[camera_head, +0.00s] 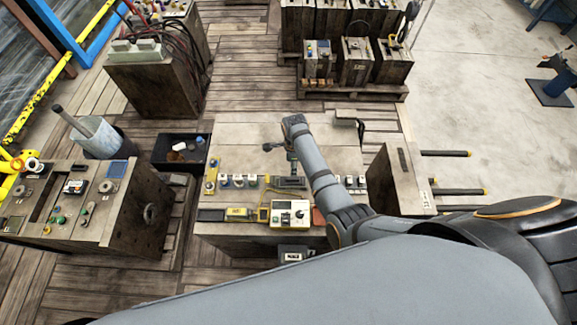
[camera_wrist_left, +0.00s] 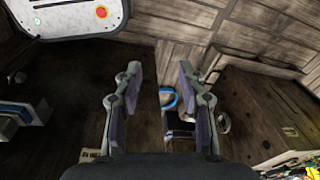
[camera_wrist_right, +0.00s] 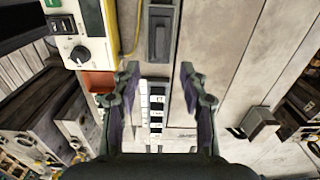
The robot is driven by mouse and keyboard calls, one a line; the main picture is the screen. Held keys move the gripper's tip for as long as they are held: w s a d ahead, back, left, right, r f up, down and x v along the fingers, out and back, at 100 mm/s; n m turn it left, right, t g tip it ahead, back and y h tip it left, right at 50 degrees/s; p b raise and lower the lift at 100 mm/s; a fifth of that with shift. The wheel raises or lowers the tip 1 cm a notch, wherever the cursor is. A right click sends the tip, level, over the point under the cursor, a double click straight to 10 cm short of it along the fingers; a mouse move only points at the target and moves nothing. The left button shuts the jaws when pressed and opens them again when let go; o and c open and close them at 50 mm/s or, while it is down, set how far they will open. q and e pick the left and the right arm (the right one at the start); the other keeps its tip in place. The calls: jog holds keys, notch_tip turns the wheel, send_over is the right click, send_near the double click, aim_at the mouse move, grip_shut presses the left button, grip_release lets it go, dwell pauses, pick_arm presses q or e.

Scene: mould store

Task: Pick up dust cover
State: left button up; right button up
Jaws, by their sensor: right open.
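I cannot tell for certain which thing is the dust cover. A dark grey flat piece with a raised middle (camera_wrist_right: 160,32) lies on the bench beyond my right fingertips; it also shows in the head view (camera_head: 290,182). A dark angled piece (camera_wrist_right: 258,124) sits to the right in the right wrist view, and at the bench's back right in the head view (camera_head: 346,118). My right gripper (camera_wrist_right: 158,72) is open and empty over the bench, above a pale marked strip (camera_wrist_right: 156,108). My left gripper (camera_wrist_left: 157,75) is open and empty over dark wooden surfaces.
A white device with a knob (camera_head: 290,213) and small controls line the bench's near edge. A black bin (camera_head: 182,165) and a grey bucket (camera_head: 100,150) stand left, beside another cluttered bench (camera_head: 105,225). The bench's back left top is clear.

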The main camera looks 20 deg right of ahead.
aim_at(294, 178)
jog(key=f+b, duration=0.1)
jog(key=b, duration=0.1)
jog(key=s+f+b, duration=0.1)
jog(key=f+b, duration=0.1)
jog(key=shift+s+f, duration=0.2)
jog(key=shift+f, duration=0.05)
jog(key=shift+w+f+b, duration=0.2)
jog(key=shift+f+b, duration=0.45)
jog(key=shift+b, duration=0.05)
jog(key=shift+w+f, duration=0.3)
jog(key=shift+f+b, duration=0.35)
jog(key=shift+b, duration=0.4)
notch_tip(294, 178, down, 4)
jog(key=b, duration=0.5)
jog(key=shift+w+d+f, duration=0.1)
jog(key=shift+w+d, duration=0.05)
pick_arm(q)
notch_tip(294, 178, down, 12)
jog(key=s, duration=0.2)
jog(key=shift+s+r, duration=0.15)
jog(key=shift+s, duration=0.25)
pick_arm(e)
jog(key=shift+r, duration=0.2)
pick_arm(q)
jog(key=shift+d, duration=0.1)
pick_arm(e)
jog(key=shift+c, duration=0.3)
